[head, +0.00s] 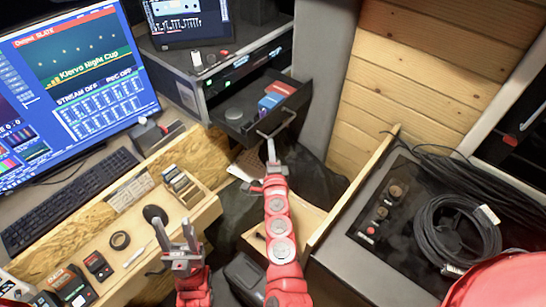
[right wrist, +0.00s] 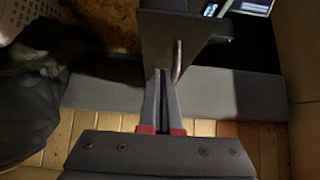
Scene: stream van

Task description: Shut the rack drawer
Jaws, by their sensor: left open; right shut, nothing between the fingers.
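My left gripper (head: 174,232) is open and empty, near the desk's front edge.
A monitor (head: 85,75) and keyboard (head: 65,200) are on the wooden desk at left. A tape roll (head: 120,240) and small boxes lie near its edge. A dark case with coiled cable (head: 440,235) stands at right. A wooden wall is behind it.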

